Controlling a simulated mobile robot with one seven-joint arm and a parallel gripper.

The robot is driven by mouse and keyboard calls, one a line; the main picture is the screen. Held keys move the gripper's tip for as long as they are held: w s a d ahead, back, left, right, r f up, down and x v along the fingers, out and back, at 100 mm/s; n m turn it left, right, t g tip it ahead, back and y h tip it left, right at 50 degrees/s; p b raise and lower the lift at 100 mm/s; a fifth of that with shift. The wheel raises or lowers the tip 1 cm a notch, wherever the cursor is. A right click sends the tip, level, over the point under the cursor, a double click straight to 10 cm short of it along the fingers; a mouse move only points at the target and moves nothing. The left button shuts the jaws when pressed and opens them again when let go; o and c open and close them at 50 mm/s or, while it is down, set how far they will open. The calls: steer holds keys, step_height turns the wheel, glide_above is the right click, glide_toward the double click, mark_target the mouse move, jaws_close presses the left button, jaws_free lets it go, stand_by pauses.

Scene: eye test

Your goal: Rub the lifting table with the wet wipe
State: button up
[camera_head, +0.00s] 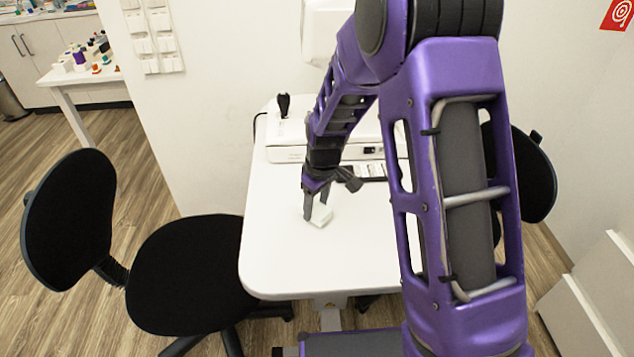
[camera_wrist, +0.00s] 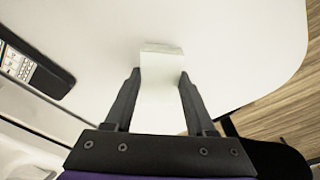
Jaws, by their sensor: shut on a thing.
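The lifting table (camera_head: 290,255) is a white table with rounded corners in the middle of the head view. Its bare white top (camera_wrist: 235,40) fills much of the wrist view. My gripper (camera_head: 311,212) is low over the table's left half, pointing down. It is shut on the wet wipe (camera_head: 321,215), a small pale, whitish piece. In the wrist view the wipe (camera_wrist: 161,75) sits between the two dark fingers of my gripper (camera_wrist: 158,80). The wipe is at or just above the tabletop; I cannot tell whether it touches.
A white device (camera_head: 285,153) stands at the table's back, with a black joystick (camera_head: 283,105) behind it. A dark-framed panel (camera_wrist: 35,70) shows in the wrist view. Black chairs stand left (camera_head: 190,270) and right (camera_head: 533,175) of the table. The table's front left is clear.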

steer(key=shift+r+p, duration=1.75)
steer(key=shift+r, duration=1.1)
